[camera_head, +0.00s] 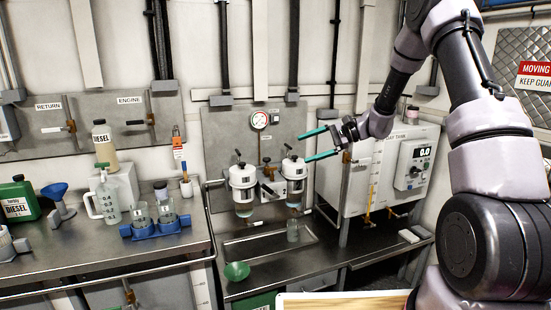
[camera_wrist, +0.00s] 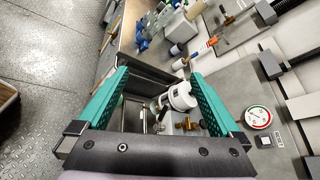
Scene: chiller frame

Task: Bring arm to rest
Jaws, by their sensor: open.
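My gripper (camera_head: 317,143) is open and empty, with two teal fingers pointing left in the head view. It is raised in front of the wall panel, to the right of the white filter housings. The right housing (camera_head: 293,172) is closest to the fingertips, and the left housing (camera_head: 242,184) is farther away. In the wrist view, the gripper (camera_wrist: 168,95) has its fingers wide apart, with a white filter housing (camera_wrist: 180,96) seen between and beyond them. I cannot tell whether a finger touches anything. My arm reaches in from the right.
A gauge (camera_head: 259,121) is on the wall panel. A day tank (camera_head: 385,165) stands behind my arm. The left bench holds a jug (camera_head: 107,199), a green diesel can (camera_head: 19,203) and blue-based beakers (camera_head: 142,222).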

